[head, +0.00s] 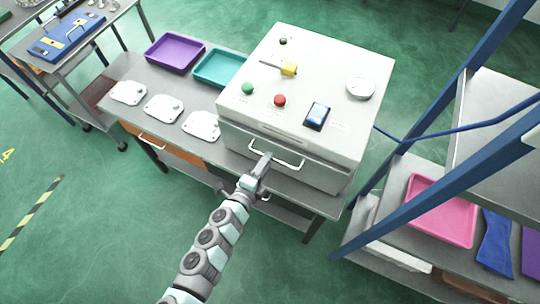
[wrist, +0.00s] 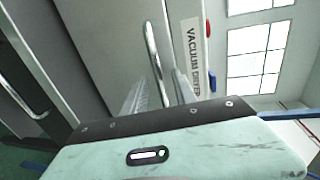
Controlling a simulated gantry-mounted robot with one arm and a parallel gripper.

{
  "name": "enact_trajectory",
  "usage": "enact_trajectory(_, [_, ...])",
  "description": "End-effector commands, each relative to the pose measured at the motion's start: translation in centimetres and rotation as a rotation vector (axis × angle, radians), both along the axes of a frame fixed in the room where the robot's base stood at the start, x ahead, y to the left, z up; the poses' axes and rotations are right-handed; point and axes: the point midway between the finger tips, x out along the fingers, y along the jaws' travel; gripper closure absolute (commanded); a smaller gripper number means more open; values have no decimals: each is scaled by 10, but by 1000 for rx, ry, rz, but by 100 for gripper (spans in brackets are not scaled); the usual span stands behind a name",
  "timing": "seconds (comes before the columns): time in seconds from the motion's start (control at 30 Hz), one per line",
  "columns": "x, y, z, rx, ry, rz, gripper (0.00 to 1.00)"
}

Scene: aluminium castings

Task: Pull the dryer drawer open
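The dryer (head: 330,75) is a light grey box on the bench, its front facing my arm. Its drawer (head: 320,172) is the low front panel and looks shut. The drawer's pale bar handle (head: 290,160) runs across that front. My gripper (head: 264,160) is at the handle's left part in the head view. In the wrist view the handle (wrist: 152,50) stands ahead of my gripper (wrist: 160,92), whose two ridged fingers are apart, with the handle's near end between them. Contact with the handle cannot be made out.
On the bench left of the dryer are white castings (head: 163,108), a purple tray (head: 174,53) and a teal tray (head: 219,67). An orange bench drawer (head: 165,146) is below. A blue-framed rack (head: 405,195) with a pink tray (head: 441,210) stands right. Green floor in front is clear.

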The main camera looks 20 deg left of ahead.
Motion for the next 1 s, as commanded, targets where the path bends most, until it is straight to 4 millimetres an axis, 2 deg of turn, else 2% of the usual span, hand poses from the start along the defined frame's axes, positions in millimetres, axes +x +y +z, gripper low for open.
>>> enact_trajectory(0.1, [16,0,-4,-1,2,1,67])
enact_trajectory(0.23, [27,-1,-6,-1,1,0,67])
enact_trajectory(0.6, [32,-1,-8,-1,2,1,67])
enact_trajectory(1.0, [31,-1,-8,-2,2,1,98])
